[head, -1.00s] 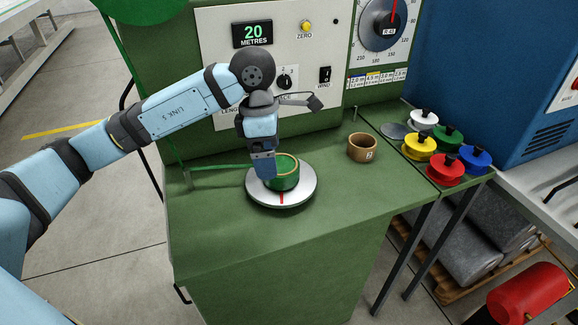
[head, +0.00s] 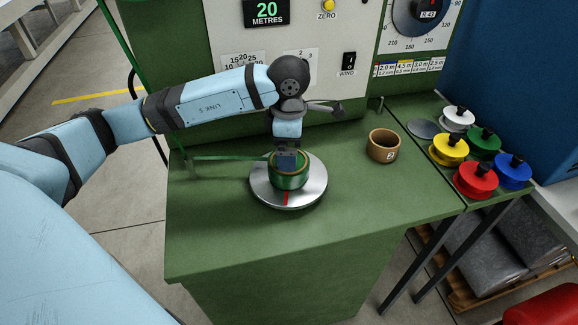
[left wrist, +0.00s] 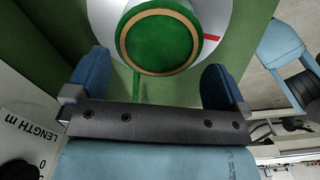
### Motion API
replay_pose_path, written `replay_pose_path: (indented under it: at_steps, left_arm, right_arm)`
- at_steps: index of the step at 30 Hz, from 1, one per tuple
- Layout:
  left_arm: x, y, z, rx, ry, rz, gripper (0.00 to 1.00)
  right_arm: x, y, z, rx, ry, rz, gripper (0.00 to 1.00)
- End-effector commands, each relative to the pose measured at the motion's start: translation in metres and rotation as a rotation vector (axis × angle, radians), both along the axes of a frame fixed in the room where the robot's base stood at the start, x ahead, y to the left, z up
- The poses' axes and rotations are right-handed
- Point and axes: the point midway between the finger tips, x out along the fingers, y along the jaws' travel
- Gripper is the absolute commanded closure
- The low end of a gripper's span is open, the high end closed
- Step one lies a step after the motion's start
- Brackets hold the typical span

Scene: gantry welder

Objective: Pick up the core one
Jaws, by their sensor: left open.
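A core with a tan rim and green material wound around it (head: 289,172) sits on the round silver turntable (head: 314,190), which has a red mark at its front. No number shows on it. Contact cannot be told. My right gripper is out of view.
Several coloured spools, including a yellow one (head: 448,149) and a red one (head: 475,179), stand on a side shelf at right. A control panel (head: 335,30) rises behind the bench. A thin green strip (head: 225,158) runs left from the turntable. The bench front (head: 230,240) is clear.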

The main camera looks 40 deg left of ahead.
Motion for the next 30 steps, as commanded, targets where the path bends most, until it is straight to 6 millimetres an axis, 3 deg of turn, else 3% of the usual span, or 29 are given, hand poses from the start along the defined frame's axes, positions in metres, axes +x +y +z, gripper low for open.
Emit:
replay_pose_path:
  at_steps: [5, 12, 19, 20, 24, 30]
  left_arm:
    - [0.000, 0.000, -0.013, 0.001, 0.003, 0.001, 0.00]
    - [0.000, 0.001, -0.048, 0.001, 0.003, 0.001, 0.00]
    - [0.001, 0.001, -0.052, 0.001, -0.001, 0.000, 0.00]
    - [0.001, 0.001, -0.052, 0.001, -0.001, 0.000, 0.02]
    - [0.001, 0.001, -0.052, 0.001, -0.001, 0.000, 0.34]
    - [0.001, 0.001, -0.052, 0.001, -0.001, 0.000, 0.37]
  right_arm:
    - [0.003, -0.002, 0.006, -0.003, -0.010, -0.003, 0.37]
    - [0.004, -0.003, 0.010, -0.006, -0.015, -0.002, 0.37]
    - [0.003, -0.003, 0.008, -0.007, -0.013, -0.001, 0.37]
    - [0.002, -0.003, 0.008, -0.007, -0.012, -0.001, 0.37]
    - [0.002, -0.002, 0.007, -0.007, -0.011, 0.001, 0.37]
    - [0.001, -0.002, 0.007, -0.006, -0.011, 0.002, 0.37]
